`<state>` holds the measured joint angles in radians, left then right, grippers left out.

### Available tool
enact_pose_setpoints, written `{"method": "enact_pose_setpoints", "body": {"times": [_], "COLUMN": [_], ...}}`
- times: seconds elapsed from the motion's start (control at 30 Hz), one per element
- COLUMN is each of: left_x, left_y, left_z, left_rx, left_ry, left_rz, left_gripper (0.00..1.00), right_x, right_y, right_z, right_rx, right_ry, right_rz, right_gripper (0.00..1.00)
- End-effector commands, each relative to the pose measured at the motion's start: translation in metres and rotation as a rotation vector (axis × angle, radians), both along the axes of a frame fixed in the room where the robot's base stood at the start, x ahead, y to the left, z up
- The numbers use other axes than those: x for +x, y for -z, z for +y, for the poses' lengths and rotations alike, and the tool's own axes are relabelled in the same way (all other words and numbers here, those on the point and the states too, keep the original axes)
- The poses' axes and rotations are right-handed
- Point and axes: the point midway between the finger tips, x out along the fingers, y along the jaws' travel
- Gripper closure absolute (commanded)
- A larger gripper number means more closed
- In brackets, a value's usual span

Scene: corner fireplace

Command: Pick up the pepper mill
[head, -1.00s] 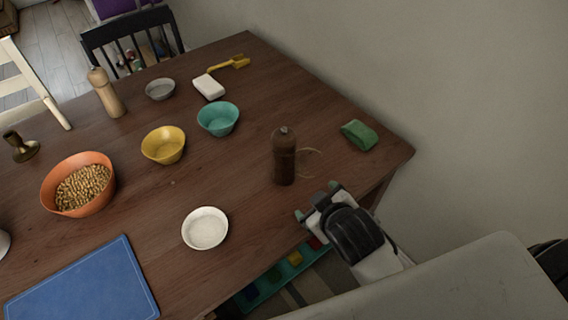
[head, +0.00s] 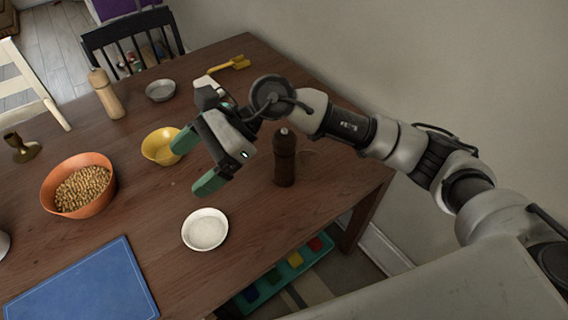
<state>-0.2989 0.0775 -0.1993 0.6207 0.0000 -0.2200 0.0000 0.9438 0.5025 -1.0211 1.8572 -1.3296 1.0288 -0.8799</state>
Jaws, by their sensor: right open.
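A dark brown mill (head: 285,160) with a metal knob stands upright on the wooden table, right of the middle. A second, light wooden mill (head: 106,95) stands upright at the far left; I cannot tell from looks alone which one holds pepper. My right gripper (head: 196,162) is open and empty, its green fingers pointing left above the table between the yellow and white bowls. It is left of the dark mill, and my right arm passes just behind and above the mill's top. My left gripper is not in view.
The table (head: 150,215) also bears a yellow bowl (head: 158,148), a white bowl (head: 205,230), an orange bowl (head: 62,205) of nuts, a grey bowl (head: 160,90), a yellow brush (head: 230,66), a brass candlestick (head: 24,150) and a blue board (head: 85,285). A wall is at right.

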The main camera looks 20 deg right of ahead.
Motion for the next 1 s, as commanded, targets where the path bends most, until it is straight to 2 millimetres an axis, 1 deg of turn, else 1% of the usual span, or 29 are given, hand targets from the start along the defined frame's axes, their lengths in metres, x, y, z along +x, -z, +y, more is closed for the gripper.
{"method": "enact_pose_setpoints", "body": {"times": [0.03, 0.07, 0.1, 0.17, 0.2, 0.3, 0.4, 0.47, 0.57, 0.7, 0.8, 1.0], "left_x": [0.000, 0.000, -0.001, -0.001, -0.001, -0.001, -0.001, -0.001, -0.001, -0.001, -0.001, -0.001], "left_y": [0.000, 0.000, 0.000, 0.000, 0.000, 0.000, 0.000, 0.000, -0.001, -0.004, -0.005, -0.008], "left_z": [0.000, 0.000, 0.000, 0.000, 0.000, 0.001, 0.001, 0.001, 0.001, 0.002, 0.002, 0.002], "left_rx": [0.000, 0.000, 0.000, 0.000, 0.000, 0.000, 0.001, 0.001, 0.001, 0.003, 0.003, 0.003], "left_ry": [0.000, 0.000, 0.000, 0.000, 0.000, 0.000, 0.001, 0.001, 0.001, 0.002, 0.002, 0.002], "left_rz": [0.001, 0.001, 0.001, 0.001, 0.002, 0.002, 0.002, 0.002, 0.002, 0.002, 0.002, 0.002], "left_gripper": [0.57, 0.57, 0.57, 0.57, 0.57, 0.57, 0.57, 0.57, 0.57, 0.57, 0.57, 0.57], "right_x": [0.014, 0.022, 0.033, 0.048, 0.058, 0.075, 0.085, 0.088, 0.089, 0.089, 0.089, 0.089], "right_y": [0.009, 0.015, 0.021, 0.025, 0.024, 0.017, 0.010, 0.008, 0.017, 0.041, 0.053, 0.068], "right_z": [-0.019, -0.032, -0.051, -0.079, -0.098, -0.138, -0.164, -0.172, -0.178, -0.178, -0.178, -0.178], "right_rx": [-0.154, -0.249, -0.371, -0.540, -0.642, -0.847, -0.975, -1.018, -1.046, -1.047, -1.044, -1.043], "right_ry": [-0.045, -0.074, -0.108, -0.150, -0.172, -0.209, -0.227, -0.232, -0.239, -0.240, -0.238, -0.238], "right_rz": [-0.107, -0.161, -0.225, -0.297, -0.332, -0.383, -0.398, -0.402, -0.401, -0.399, -0.401, -0.399], "right_gripper": [0.12, 0.12, 0.12, 0.12, 0.12, 0.12, 0.12, 0.12, 0.12, 0.12, 0.12, 0.12]}}
